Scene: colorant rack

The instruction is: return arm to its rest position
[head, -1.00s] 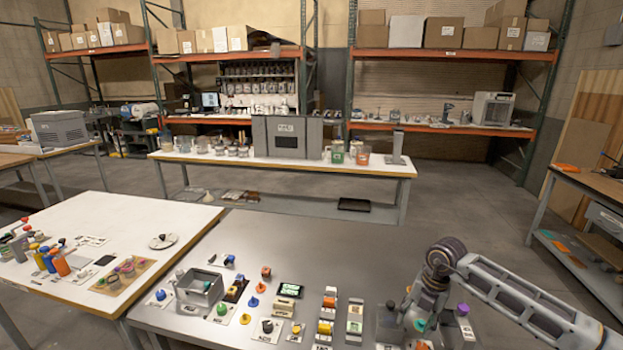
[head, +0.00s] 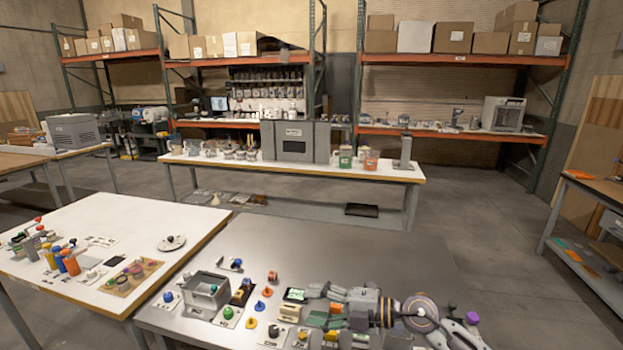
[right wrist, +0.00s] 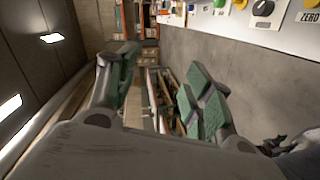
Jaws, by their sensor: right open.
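My right gripper (head: 312,305) reaches in from the right over the grey metal table (head: 315,240), level and pointing left. Its two fingers are apart, with nothing held between them. In the right wrist view the fingers with green pads (right wrist: 162,92) also stand open and empty. The gripper and arm cover part of the row of small coloured items at the table's right half. My left arm and gripper are not in view.
Near the gripper are a small display (head: 294,295), an orange-topped item (head: 272,276) and a yellow knob (head: 253,323). A grey open box (head: 206,292) stands further left. The table's back middle is clear. A white-topped table (head: 120,225) adjoins at left.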

